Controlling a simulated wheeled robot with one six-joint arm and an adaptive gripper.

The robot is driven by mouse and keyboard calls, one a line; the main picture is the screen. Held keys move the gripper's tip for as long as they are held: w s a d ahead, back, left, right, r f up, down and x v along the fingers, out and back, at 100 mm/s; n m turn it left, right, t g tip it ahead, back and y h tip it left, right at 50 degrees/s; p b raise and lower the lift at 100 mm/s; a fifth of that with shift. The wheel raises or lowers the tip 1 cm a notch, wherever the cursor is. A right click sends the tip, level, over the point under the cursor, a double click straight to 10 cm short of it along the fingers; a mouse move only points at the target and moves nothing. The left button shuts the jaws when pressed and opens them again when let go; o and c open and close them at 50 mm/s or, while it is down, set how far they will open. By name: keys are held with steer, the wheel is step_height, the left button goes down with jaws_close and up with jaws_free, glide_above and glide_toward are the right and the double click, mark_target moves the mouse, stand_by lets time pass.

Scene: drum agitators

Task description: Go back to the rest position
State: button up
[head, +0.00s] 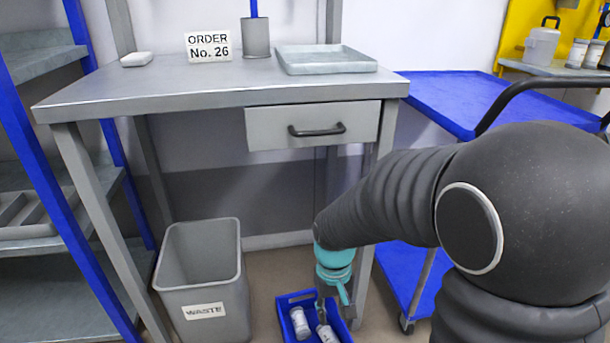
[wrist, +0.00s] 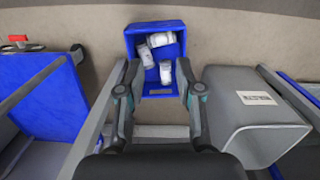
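My gripper (wrist: 158,70) is open in the wrist view, its two fingers spread apart with nothing held between them. Beyond the fingers is a blue crate (wrist: 133,40) on the floor with three white containers in it; one of them, a white container (wrist: 165,73), shows between the fingertips. In the head view my arm reaches down in front of the table, and my gripper (head: 335,288) is over the blue crate (head: 283,302). It hides part of the crate there, and the height of the fingers above the containers is hard to tell.
A grey waste bin (head: 203,270) stands left of the crate. The grey table (head: 200,82) with a closed drawer (head: 312,125) stands above and behind it. A blue cart (head: 445,98) is at the right, and a shelf rack (head: 40,50) at the left.

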steer(key=s+d+r+m+t+p, duration=0.1)
steer(key=s+d+r+t, duration=0.2)
steer(key=r, duration=0.7)
steer(key=s+d+r+m+t+p, duration=0.2)
steer(key=s+d+r, duration=0.4)
steer(key=s+r, duration=0.3)
step_height(320, 180, up, 2)
steer(key=shift+d+r+t, duration=0.25)
steer(key=shift+d+t, duration=0.15)
steer(key=shift+t, duration=0.4)
steer(key=shift+s, duration=0.15)
steer(key=shift+c, duration=0.2)
